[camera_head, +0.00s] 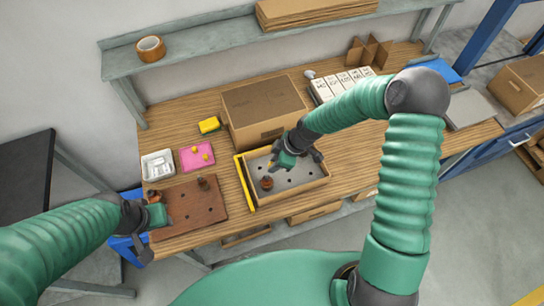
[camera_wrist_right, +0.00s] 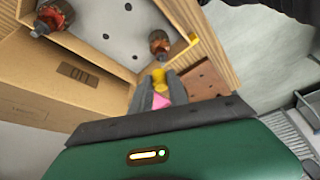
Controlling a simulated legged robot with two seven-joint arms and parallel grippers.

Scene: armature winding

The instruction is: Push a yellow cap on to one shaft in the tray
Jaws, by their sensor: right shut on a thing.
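The tray (camera_head: 318,183) is a shallow cardboard box with a grey, holed insert. One copper-brown shaft (camera_head: 267,183) stands at its front left; it also shows in the right wrist view (camera_wrist_right: 158,42). A second shaft (camera_wrist_right: 55,17) stands further along the tray in that view, behind my arm in the head view. My right gripper (camera_head: 275,167) is over the tray, shut on a small yellow cap (camera_wrist_right: 160,78). The cap appears apart from the nearer shaft. More yellow caps (camera_head: 205,157) lie on a pink mat (camera_head: 187,163). My left gripper (camera_head: 155,208) is by the brown board; its jaws are unclear.
A brown holed board (camera_head: 190,215) carries a dark shaft (camera_head: 203,184). A yellow strip (camera_head: 244,183) runs along the tray's left side. A large cardboard box (camera_head: 262,108) stands behind the tray. A white bin (camera_head: 157,165) sits left of the mat.

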